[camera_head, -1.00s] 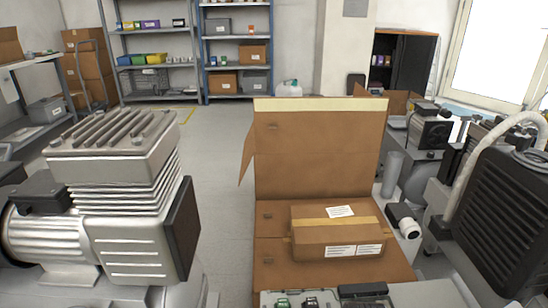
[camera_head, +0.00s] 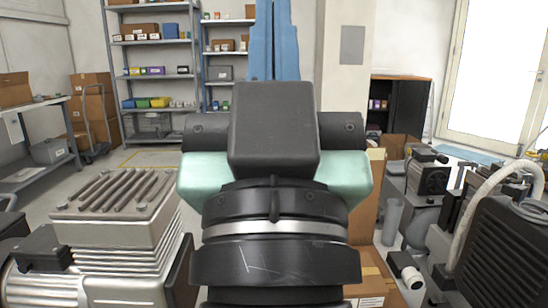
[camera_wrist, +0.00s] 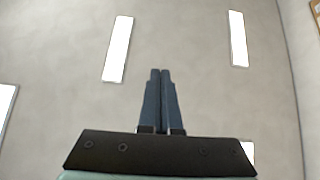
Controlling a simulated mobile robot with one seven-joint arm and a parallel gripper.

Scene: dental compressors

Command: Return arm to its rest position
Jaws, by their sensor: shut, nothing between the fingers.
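My gripper (camera_head: 275,40) stands upright in the middle of the head view, its blue fingers pointing up and pressed together. The wrist view also shows my gripper (camera_wrist: 160,75) with both fingers side by side, shut and empty, against a grey ceiling with bright light panels. My wrist and arm fill the centre of the head view and hide most of what lies behind them. A cardboard box (camera_head: 368,285) shows only in part behind my arm, at the lower right.
A finned compressor (camera_head: 115,230) stands close on the left and a black ribbed unit (camera_head: 500,250) on the right. Shelves (camera_head: 155,75) with bins, a hand truck (camera_head: 92,120) and a dark cabinet (camera_head: 395,105) are at the back. Some floor (camera_head: 150,160) is clear on the left.

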